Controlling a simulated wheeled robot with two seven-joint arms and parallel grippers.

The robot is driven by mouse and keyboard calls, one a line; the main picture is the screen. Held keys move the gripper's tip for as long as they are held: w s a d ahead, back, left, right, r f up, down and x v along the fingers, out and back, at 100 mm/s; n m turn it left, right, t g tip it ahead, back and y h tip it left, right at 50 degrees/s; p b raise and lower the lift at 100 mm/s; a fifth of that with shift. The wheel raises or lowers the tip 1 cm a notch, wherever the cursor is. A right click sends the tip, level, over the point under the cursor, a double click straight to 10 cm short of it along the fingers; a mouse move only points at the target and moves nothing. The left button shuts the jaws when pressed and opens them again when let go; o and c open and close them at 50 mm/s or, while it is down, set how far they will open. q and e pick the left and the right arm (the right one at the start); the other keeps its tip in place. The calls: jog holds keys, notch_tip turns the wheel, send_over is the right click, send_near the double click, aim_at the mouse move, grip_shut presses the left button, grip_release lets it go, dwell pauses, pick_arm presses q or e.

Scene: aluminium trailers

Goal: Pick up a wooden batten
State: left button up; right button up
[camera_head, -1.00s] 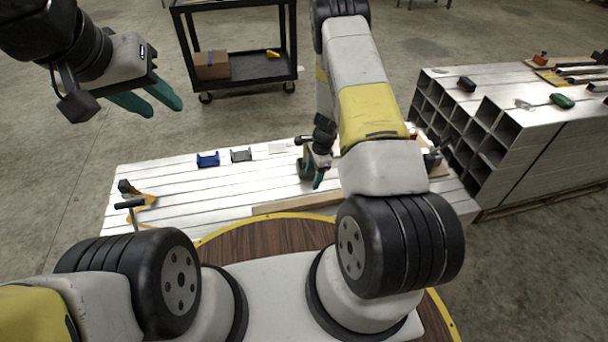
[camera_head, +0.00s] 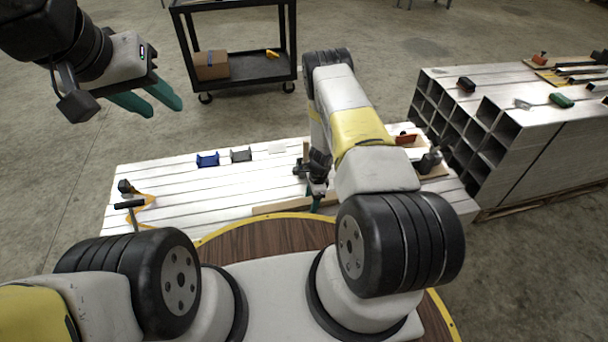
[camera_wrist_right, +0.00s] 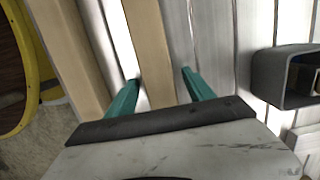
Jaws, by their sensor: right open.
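A pale wooden batten (camera_wrist_right: 152,50) runs lengthwise between the fingers of my right gripper (camera_wrist_right: 160,80) in the right wrist view. The fingers are apart, one on each side of it, with gaps showing. A second wooden strip (camera_wrist_right: 75,55) lies to its left. In the head view a batten (camera_head: 275,208) lies along the near edge of the aluminium stack, and my right gripper (camera_head: 317,200) is low beside its right end, partly hidden by the arm. My left gripper (camera_head: 166,111) is open and empty, raised at upper left.
The aluminium stack (camera_head: 190,190) carries a blue bracket (camera_head: 207,160), a grey bracket (camera_head: 241,155) and a clamp (camera_head: 130,204). A grey hollow block (camera_wrist_right: 285,75) lies right of my right gripper. Stacked square tubes (camera_head: 470,115) stand at right. A black cart (camera_head: 245,75) stands behind.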

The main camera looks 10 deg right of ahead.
grip_shut()
jog(key=shift+r, duration=0.15)
